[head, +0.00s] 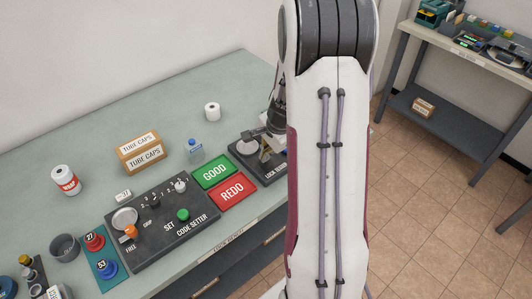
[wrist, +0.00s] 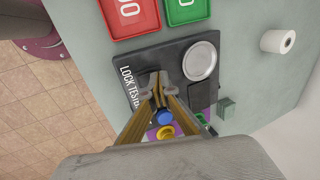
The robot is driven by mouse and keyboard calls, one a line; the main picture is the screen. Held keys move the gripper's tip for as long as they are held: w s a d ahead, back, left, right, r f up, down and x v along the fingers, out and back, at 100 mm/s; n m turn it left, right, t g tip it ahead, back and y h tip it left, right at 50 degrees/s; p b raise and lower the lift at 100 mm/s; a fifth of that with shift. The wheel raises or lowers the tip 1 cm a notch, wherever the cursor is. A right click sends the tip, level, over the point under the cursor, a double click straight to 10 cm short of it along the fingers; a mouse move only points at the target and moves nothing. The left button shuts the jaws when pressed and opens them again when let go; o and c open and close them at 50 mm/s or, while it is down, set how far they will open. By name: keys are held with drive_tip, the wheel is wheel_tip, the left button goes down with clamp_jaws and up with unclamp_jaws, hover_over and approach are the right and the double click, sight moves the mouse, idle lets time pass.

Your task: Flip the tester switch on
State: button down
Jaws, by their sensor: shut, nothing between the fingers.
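The lock tester (head: 240,155) is a dark grey panel at the right end of the bench, partly hidden behind my arm. In the wrist view the panel (wrist: 180,50) carries a round silver plate (wrist: 200,62) and white "LOCK TESTER" lettering. My gripper (wrist: 154,90) is shut and empty, with its fingertips over the panel between the lettering and the plate. I cannot make out the tester switch; my fingers cover that part of the panel. In the head view my gripper (head: 249,134) shows at the tester, left of my arm.
Green GOOD tray (head: 214,170) and red REDO tray (head: 232,190) lie left of the tester. The code setter (head: 160,222) is further left. A blue knob (wrist: 166,117) and yellow ring (wrist: 165,133) show beyond my fingers. A white roll (head: 212,111) stands behind.

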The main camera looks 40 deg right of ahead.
sight(269, 166)
drive_tip(key=shift+w+f, duration=0.25)
drive_tip(key=shift+f, duration=0.15)
drive_tip(key=shift+s+r, duration=0.1)
drive_tip(key=shift+s, duration=0.2)
drive_tip(key=shift+s, duration=0.55)
idle(0.3)
drive_tip(key=shift+r, duration=0.2)
wheel_tip(269, 166, up, 14)
drive_tip(key=shift+s+f, duration=0.15)
drive_tip(key=shift+s, duration=0.05)
idle(0.7)
idle(0.7)
